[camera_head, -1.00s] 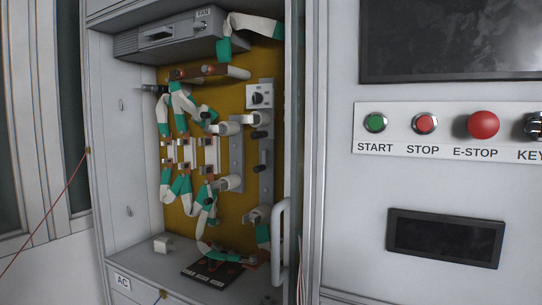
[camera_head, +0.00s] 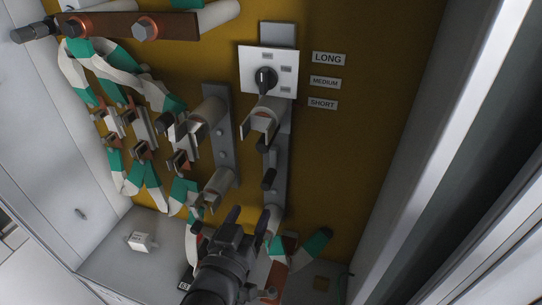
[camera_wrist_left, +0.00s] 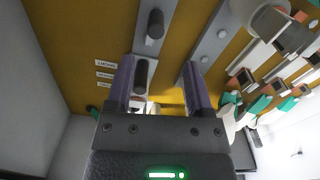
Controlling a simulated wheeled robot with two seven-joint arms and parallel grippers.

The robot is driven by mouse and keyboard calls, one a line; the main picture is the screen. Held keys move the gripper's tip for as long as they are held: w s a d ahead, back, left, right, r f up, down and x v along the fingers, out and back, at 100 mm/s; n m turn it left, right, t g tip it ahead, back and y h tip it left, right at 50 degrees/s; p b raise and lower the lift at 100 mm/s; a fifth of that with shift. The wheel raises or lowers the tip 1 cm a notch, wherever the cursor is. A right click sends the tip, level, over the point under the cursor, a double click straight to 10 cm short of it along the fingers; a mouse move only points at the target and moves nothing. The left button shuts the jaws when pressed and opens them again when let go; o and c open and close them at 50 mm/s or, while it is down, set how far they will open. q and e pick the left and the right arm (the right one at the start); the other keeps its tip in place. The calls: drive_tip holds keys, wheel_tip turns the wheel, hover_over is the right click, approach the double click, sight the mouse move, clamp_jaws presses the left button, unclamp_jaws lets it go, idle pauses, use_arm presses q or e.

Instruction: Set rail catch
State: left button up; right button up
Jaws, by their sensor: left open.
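A grey vertical rail (camera_head: 277,185) runs down the ochre back panel, and shows in the wrist view (camera_wrist_left: 165,10). Black pegs stick out of it, a lower one (camera_head: 268,180) and an upper one (camera_head: 262,146). I cannot tell which part is the catch. A white plate with a black selector knob (camera_head: 265,78) sits at the rail's upper part. My left gripper (camera_head: 248,216) is open and empty, near the rail's lower end in the head view. In the wrist view, a black peg (camera_wrist_left: 141,76) appears between its fingers (camera_wrist_left: 156,64), nearer the left one; contact is unclear.
Labels LONG (camera_head: 328,58), MEDIUM (camera_head: 325,82) and SHORT (camera_head: 322,104) are right of the rail. A second grey rail (camera_head: 219,135) with fuse clips and green-white cables crowds the left. A white block (camera_head: 142,241) stands on the cabinet floor. Ochre panel right of the rail is fairly clear.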

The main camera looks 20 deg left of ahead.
sight(265, 188)
use_arm(q)
drive_tip(key=w, duration=0.6)
drive_tip(key=w+d, duration=0.1)
drive_tip(key=w, duration=0.2)
drive_tip(key=shift+a, duration=0.1)
clamp_jaws()
